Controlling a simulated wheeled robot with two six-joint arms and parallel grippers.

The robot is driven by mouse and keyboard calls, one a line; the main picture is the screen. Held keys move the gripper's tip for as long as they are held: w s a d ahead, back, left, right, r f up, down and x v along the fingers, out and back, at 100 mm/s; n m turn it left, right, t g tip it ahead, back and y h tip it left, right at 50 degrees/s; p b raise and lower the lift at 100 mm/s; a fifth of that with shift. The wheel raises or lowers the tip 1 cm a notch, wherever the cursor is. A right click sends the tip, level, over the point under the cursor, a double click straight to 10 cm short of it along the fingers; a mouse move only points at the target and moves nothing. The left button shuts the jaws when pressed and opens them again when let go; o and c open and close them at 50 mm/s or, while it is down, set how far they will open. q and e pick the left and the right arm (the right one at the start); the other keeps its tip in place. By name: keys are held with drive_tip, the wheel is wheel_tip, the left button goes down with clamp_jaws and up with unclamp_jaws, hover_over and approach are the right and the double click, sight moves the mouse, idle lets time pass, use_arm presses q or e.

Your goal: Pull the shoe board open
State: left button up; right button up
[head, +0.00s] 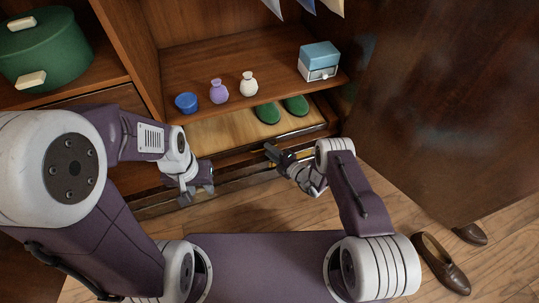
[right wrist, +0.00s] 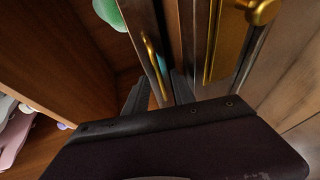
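The shoe board (head: 215,138) is a pale wooden board low in the armoire, with a pair of green shoes (head: 280,109) on it. It lies below the shelf, with its front strip in view. My right gripper (head: 272,153) is at the right part of the board's front. In the right wrist view its two dark fingers (right wrist: 161,90) stand apart, with a gold bar handle (right wrist: 151,58) between them. I cannot tell whether they touch it. My left gripper (head: 198,190) hangs empty before the lower left front, its fingers apart.
A large wooden door (head: 450,90) stands at right, with brown shoes (head: 441,264) on the floor.

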drive_tip(key=shift+w+a, duration=0.15)
drive_tip(key=shift+a, duration=0.05)
clamp_jaws()
idle(1.3)
